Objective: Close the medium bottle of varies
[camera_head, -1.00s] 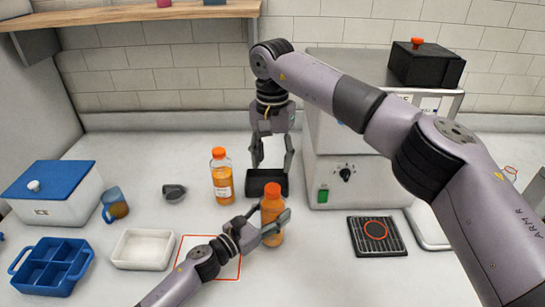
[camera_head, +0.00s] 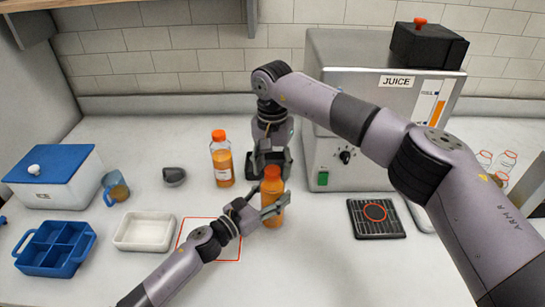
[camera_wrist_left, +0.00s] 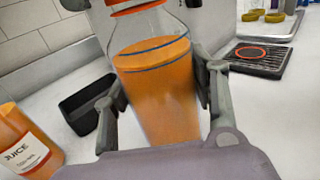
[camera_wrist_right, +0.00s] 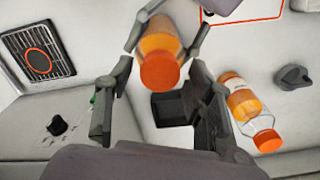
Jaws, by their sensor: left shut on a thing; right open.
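The bottle of orange juice (camera_head: 272,208) stands upright with an orange cap (camera_head: 272,173) on its top. My left gripper (camera_head: 268,207) is shut around its body; the left wrist view shows the bottle (camera_wrist_left: 160,90) between both fingers. My right gripper (camera_head: 270,165) is open and points down just behind the cap. In the right wrist view the cap (camera_wrist_right: 160,72) lies beyond and between the open fingertips, with a gap on both sides. Whether the cap is fully seated cannot be told.
A second capped juice bottle (camera_head: 222,165) stands to the left, and a black tray (camera_wrist_left: 88,105) sits close by. The juice machine (camera_head: 365,75) stands behind right. A white tray (camera_head: 143,232), blue divided box (camera_head: 55,248) and jug (camera_head: 116,190) are left. Front counter is clear.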

